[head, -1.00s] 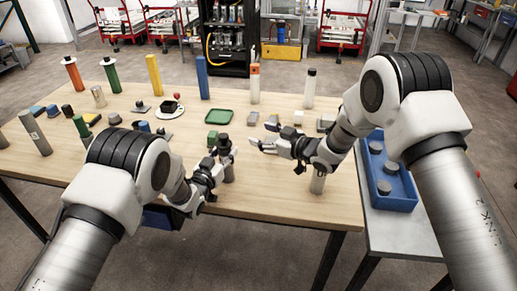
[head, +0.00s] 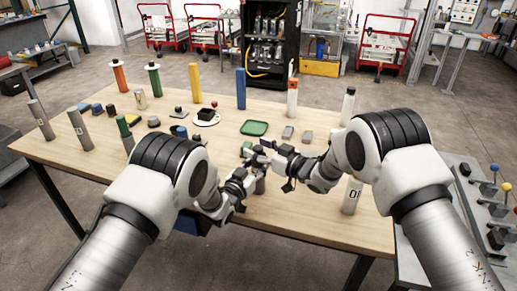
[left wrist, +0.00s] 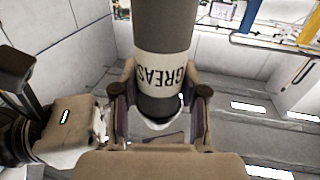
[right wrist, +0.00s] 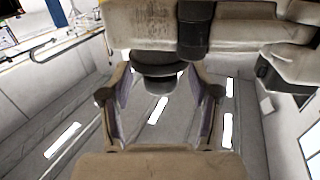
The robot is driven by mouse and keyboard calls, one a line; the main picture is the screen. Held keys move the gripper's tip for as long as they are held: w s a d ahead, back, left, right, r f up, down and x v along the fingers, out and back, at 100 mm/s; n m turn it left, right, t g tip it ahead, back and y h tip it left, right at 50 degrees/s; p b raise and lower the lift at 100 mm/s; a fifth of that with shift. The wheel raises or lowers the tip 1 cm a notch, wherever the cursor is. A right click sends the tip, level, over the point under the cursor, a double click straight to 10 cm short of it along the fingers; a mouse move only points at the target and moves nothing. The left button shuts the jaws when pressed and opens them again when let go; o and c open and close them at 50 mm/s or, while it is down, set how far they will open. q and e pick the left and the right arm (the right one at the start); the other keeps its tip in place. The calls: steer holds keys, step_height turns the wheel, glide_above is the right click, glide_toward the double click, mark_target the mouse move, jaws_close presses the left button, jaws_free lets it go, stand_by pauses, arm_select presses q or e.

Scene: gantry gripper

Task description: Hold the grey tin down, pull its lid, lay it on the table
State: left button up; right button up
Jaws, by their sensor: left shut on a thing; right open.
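The grey tin (head: 260,186) stands at the table's front, mostly hidden by my grippers. In the left wrist view its grey body (left wrist: 163,25) has a white label reading "GREAS". My left gripper (head: 247,178) is shut on it from the left; its fingers (left wrist: 160,98) lie on both sides of the tin. My right gripper (head: 262,156) is open at the tin's top. In the right wrist view a dark round lid with a knob (right wrist: 158,83) lies between the spread fingers (right wrist: 160,100), with gaps at both sides. I cannot tell whether the fingers touch it.
Another grey cylinder (head: 352,197) stands right of my right gripper. A green tray (head: 254,128) and small blocks (head: 288,132) lie behind. Tall coloured posts (head: 241,88) stand along the back. Bare table (head: 310,215) shows at the front right. A lever panel (head: 490,205) is beyond the right edge.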

mark_target(258, 147)
jaws_close()
steer(key=shift+r, duration=0.1)
steer(key=shift+r, duration=1.4)
steer(key=shift+r, duration=1.5)
arm_select(q)
steer(key=o, duration=1.2)
